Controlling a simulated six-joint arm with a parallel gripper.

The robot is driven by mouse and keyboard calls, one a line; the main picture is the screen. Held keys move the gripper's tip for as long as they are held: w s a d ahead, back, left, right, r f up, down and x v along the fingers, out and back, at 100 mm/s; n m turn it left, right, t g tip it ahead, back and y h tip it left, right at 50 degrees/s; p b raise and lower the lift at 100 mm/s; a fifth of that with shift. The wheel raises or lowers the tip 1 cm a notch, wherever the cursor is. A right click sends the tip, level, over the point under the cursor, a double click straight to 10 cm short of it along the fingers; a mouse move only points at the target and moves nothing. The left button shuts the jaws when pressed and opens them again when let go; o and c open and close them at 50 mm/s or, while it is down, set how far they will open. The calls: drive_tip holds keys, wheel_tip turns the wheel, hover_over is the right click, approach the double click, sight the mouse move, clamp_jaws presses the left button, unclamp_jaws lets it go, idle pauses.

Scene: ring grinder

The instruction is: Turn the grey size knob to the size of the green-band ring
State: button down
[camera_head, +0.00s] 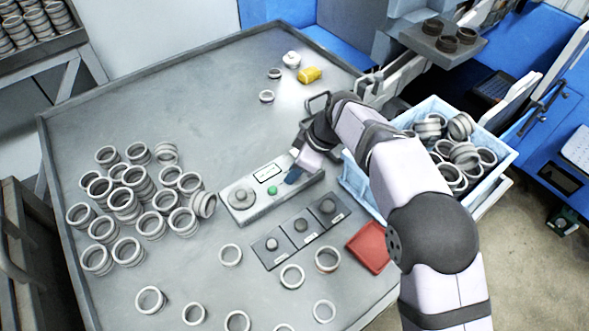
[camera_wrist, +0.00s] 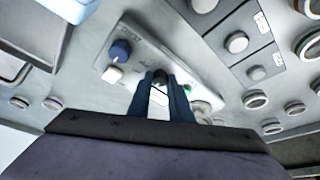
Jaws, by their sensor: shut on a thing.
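The control box (camera_head: 233,214) lies on the table and carries a large round grey piece (camera_head: 242,197), a green button (camera_head: 272,190) and a white label panel (camera_head: 267,172). My gripper (camera_head: 292,177) is down at its right part, beside the green button. In the wrist view, my gripper's blue fingers (camera_wrist: 161,82) are closed around a small dark grey knob (camera_wrist: 160,76), mostly hidden between them. The green button also shows there (camera_wrist: 188,90), with a blue knob (camera_wrist: 120,50) and a white button (camera_wrist: 112,74). I cannot make out a green band on any ring.
Several stacked rings (camera_head: 124,200) stand on the left, with loose rings (camera_head: 231,255) in front. A three-part dark plate (camera_head: 283,255) lies before the box, near a red tray (camera_head: 369,247). A blue crate (camera_head: 357,188) of rings stands right. A yellow block (camera_head: 310,74) lies behind.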

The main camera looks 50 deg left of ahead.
idle(0.3)
drive_tip(key=c, duration=1.6)
unclamp_jaws()
drive_tip(key=shift+v, duration=3.7)
